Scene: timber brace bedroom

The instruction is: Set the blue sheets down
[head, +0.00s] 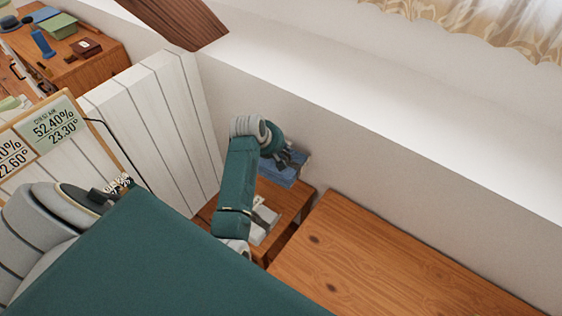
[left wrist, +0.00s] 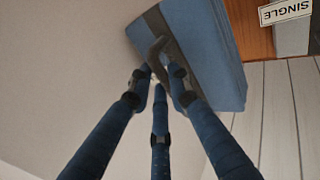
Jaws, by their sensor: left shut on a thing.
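The blue sheets (head: 280,173) are a folded blue bundle with a dark grey band. In the head view they are by the wall, beside my left gripper (head: 290,157) and over or near the far end of a small wooden table (head: 295,196). The left wrist view shows the sheets (left wrist: 212,45) close up. There my left gripper (left wrist: 157,72) is shut on the dark band or its loop, with the bundle beyond the fingertips. I cannot tell whether the bundle touches the table. My right gripper is not in view.
A pale item (head: 264,222) lies on the small table, partly behind my arm. A label reading "SINGLE" (left wrist: 286,11) shows in the wrist view. A white slatted panel (head: 155,125) stands left, a larger wooden surface (head: 380,265) lies bare at right, and the wall runs behind.

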